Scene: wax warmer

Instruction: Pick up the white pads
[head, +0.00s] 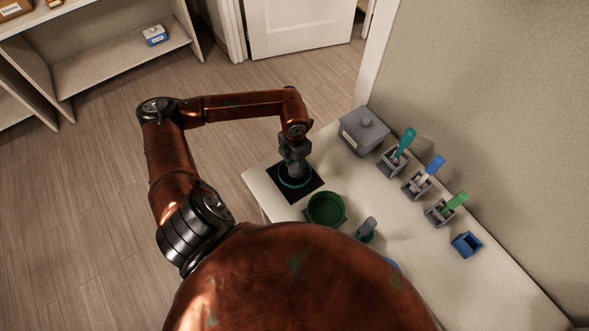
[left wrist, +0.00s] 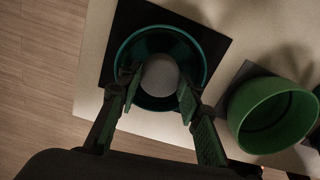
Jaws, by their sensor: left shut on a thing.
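A white round pad (left wrist: 160,74) lies inside a teal bowl (left wrist: 126,51) in the left wrist view; whether it is one pad or a stack I cannot tell. The teal bowl also shows in the head view (head: 296,183), on a black mat (head: 314,181) at the table's far left corner. My left gripper (left wrist: 159,86) reaches down into the bowl, its two fingers on either side of the white pad and shut on it. My right gripper is not in view.
A green bowl (head: 326,209) stands close beside the mat. A grey lidded box (head: 364,131) and several holders with teal, blue and green-handled tools line the wall side. A small blue box (head: 466,244) is at the right. My own body covers the near table.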

